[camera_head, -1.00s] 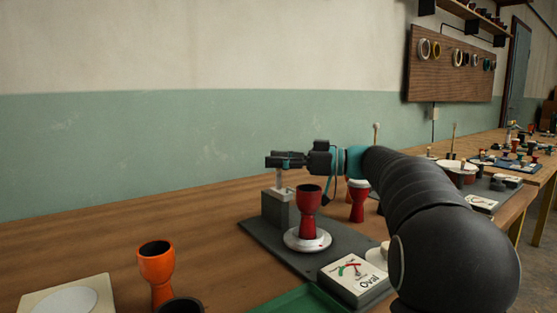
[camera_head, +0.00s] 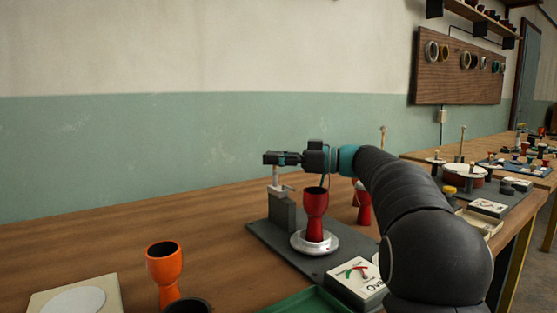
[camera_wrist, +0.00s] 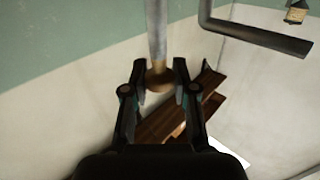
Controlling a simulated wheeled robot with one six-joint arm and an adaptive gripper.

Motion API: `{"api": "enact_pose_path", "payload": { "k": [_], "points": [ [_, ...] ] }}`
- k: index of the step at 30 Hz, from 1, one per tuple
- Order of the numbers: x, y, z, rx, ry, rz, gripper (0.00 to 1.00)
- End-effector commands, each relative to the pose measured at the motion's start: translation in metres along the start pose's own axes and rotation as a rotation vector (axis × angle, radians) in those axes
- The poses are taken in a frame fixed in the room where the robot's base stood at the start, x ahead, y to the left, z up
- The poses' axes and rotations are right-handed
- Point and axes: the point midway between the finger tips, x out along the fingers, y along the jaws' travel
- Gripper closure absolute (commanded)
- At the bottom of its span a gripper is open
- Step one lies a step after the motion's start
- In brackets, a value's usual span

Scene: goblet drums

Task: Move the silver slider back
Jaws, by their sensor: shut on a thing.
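The silver slider (camera_head: 278,189) sits on top of a grey block (camera_head: 282,212) and has an upright pale post. My gripper (camera_head: 270,159) is over the block at the top of this post, shut on it. In the wrist view my gripper (camera_wrist: 158,88) has its two fingers on either side of the brownish end of a silver rod (camera_wrist: 157,35). The slider's base is hidden in the wrist view. A red goblet drum (camera_head: 315,210) stands upright on a round silver plate (camera_head: 328,246), right of the block and apart from my gripper.
A dark board (camera_head: 288,252) carries the block and plate. A gauge box (camera_head: 355,282) marked with an oval label stands at its front. Another red drum (camera_head: 364,208) is behind, partly hidden by my arm. An orange goblet (camera_head: 163,268) stands left. The table left of the block is clear.

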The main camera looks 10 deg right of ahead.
Motion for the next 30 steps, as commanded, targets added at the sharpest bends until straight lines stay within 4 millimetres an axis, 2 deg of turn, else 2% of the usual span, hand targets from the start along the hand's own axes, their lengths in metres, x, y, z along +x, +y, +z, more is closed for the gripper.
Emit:
{"api": "enact_pose_path", "payload": {
  "k": [2, 3, 6, 14, 19, 23, 30],
  "points": [
    [0.002, 0.002, -0.003, -0.003, 0.005, 0.009, 1.0],
    [0.002, 0.002, -0.003, -0.003, 0.006, 0.009, 0.71],
    [0.002, 0.002, -0.003, -0.003, 0.006, 0.009, 0.49],
    [0.0, 0.002, -0.002, -0.002, 0.004, 0.008, 0.49],
    [-0.011, 0.003, -0.002, -0.002, 0.003, 0.01, 0.49],
    [-0.031, 0.002, -0.001, -0.001, 0.003, 0.011, 0.49],
    [-0.078, 0.002, -0.002, -0.002, 0.004, 0.01, 0.49]
  ]
}}
